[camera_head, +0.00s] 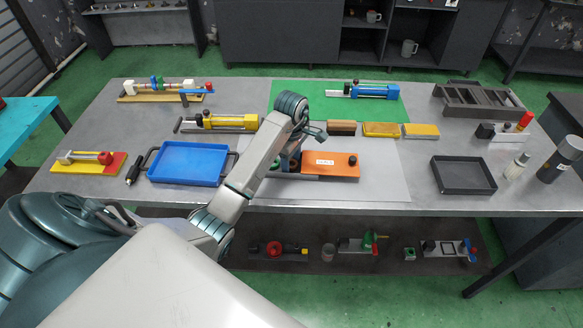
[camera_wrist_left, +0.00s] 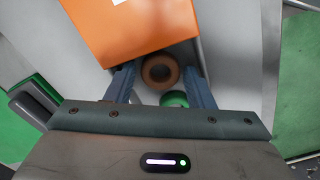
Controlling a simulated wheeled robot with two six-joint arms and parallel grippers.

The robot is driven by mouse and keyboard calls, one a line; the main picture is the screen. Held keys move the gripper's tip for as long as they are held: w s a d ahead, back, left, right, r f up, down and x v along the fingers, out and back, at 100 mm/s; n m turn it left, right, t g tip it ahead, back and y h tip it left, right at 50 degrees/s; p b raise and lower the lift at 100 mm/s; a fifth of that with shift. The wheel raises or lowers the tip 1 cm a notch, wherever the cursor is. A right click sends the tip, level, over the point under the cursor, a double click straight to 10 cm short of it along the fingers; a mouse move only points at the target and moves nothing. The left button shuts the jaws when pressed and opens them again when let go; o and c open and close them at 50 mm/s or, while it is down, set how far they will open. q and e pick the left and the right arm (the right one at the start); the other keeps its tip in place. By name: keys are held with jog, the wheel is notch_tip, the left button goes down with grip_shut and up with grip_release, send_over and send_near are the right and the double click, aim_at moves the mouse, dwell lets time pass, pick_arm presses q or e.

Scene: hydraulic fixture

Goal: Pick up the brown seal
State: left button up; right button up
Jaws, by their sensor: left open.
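The brown seal (camera_wrist_left: 160,72), a ring with a dark round hole, lies in the left wrist view beside the edge of the orange block (camera_wrist_left: 125,30). My left gripper (camera_wrist_left: 158,77) is open, with one blue-grey finger on each side of the seal; I cannot tell whether they touch it. A green round piece (camera_wrist_left: 174,99) lies between the fingers, closer to the palm. In the head view my left gripper (camera_head: 289,163) is down at the left end of the orange block (camera_head: 331,164), and my arm hides the seal there. My right gripper is not in view.
A blue tray (camera_head: 188,163) stands left of my arm. A black tray (camera_head: 463,175) stands at the right. Brown and yellow blocks (camera_head: 381,130) line the back of the grey mat (camera_head: 385,180). A yellow cylinder fixture (camera_head: 226,121) lies behind the blue tray. The mat's right part is clear.

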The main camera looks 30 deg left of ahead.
pick_arm(q)
jog(key=shift+r, duration=0.1)
jog(key=c, duration=0.7)
jog(key=shift+r, duration=0.1)
jog(key=shift+c, duration=0.2)
